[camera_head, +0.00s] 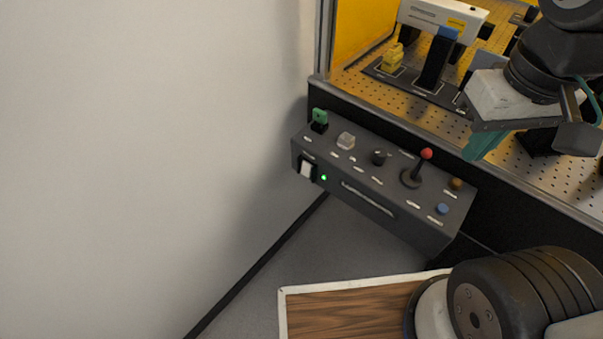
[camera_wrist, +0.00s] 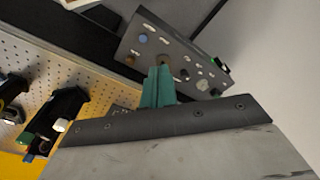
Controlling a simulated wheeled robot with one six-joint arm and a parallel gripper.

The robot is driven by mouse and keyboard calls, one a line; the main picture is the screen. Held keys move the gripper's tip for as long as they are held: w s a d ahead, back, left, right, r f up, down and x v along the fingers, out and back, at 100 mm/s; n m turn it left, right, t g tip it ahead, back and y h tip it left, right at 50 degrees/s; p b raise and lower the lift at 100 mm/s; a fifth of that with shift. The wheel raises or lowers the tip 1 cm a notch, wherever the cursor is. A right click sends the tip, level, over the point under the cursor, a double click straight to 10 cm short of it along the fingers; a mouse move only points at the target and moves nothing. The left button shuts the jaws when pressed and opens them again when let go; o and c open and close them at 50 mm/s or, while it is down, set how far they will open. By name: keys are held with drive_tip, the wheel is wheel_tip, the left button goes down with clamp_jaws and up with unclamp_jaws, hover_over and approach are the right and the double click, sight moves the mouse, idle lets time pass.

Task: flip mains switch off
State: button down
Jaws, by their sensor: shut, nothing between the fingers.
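The mains switch (camera_head: 306,169) is a white rocker in a dark frame on the front face of the grey control box (camera_head: 375,217), near its left end. A small green light (camera_head: 323,177) glows just right of it. My gripper (camera_head: 476,152), with teal fingers, is up and to the right of the box, apart from the switch, above the perforated bench. It is shut and empty. In the wrist view the shut teal fingers (camera_wrist: 157,88) point toward the box (camera_wrist: 150,28).
The box top carries a red-knobbed lever (camera_head: 426,154), a black knob (camera_head: 379,157), a green key-like part (camera_head: 320,116), a clear button (camera_head: 346,140), a blue button (camera_head: 442,208) and an orange button (camera_head: 456,183). A wall stands left. A wooden top (camera_head: 345,312) lies below.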

sight(306, 174)
drive_tip(key=w+a+f+n+t+h, duration=0.3)
drive_tip(key=a+f, duration=0.9)
drive_tip(key=a, duration=0.4)
drive_tip(key=w+a+f+n+t+h, duration=0.3)
drive_tip(key=a+f+n+t+h, duration=0.2)
drive_tip(key=a+f, duration=0.8)
drive_tip(key=a+t+h, duration=0.2)
drive_tip(key=a+h, duration=0.1)
drive_tip(key=shift+w+a+n, duration=0.25)
drive_tip(key=shift+w+n, duration=0.05)
drive_tip(key=shift+f, duration=0.15)
drive_tip(key=x, duration=1.4)
drive_tip(key=shift+d+r, duration=0.1)
drive_tip(key=shift+r, duration=0.25)
